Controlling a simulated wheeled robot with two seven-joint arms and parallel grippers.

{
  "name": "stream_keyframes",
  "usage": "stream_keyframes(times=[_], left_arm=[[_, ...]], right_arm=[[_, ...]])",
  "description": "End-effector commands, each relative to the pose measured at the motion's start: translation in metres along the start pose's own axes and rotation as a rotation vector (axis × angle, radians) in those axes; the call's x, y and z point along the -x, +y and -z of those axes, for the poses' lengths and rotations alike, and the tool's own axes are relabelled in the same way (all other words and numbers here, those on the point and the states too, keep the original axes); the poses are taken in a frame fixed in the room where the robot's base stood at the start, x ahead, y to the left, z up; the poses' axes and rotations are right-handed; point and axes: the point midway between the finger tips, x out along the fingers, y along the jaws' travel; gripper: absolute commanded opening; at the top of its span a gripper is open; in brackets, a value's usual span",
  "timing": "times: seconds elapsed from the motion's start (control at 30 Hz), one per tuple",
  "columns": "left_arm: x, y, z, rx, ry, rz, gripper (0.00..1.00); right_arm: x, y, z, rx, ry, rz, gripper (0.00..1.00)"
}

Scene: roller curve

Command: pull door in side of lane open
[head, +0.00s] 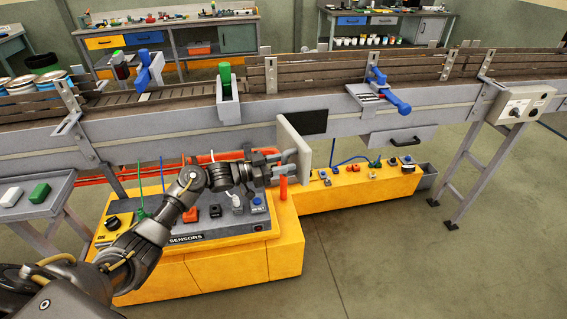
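The door (295,145) is a light grey panel on the near side of the conveyor lane (180,118). It stands swung out from the lane wall, and a dark opening (309,122) shows beside it. My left gripper (290,163) is at the outer, left-hand face of the door, with its fingers apart. Whether the fingertips touch the panel is not clear, and any handle on that face is hidden by the gripper. My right gripper is not in view.
A yellow sensor bench (285,245) stands below the lane. A grey box with a black handle (405,141) hangs under the lane to the right. A side tray (45,208) is at the left. The floor at the front right is clear.

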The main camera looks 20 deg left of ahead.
Motion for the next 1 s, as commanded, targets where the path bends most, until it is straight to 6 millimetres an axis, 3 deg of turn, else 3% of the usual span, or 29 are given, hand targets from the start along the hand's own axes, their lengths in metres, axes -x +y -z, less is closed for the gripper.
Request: stream_keyframes(times=[0.6,1.0], left_arm=[[0.098,-0.001,-0.003,-0.001,-0.002,0.002,0.37],[0.108,-0.001,0.0,0.001,0.0,0.002,0.37]], right_arm=[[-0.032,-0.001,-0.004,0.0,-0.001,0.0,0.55],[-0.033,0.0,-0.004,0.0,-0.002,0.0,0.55]])
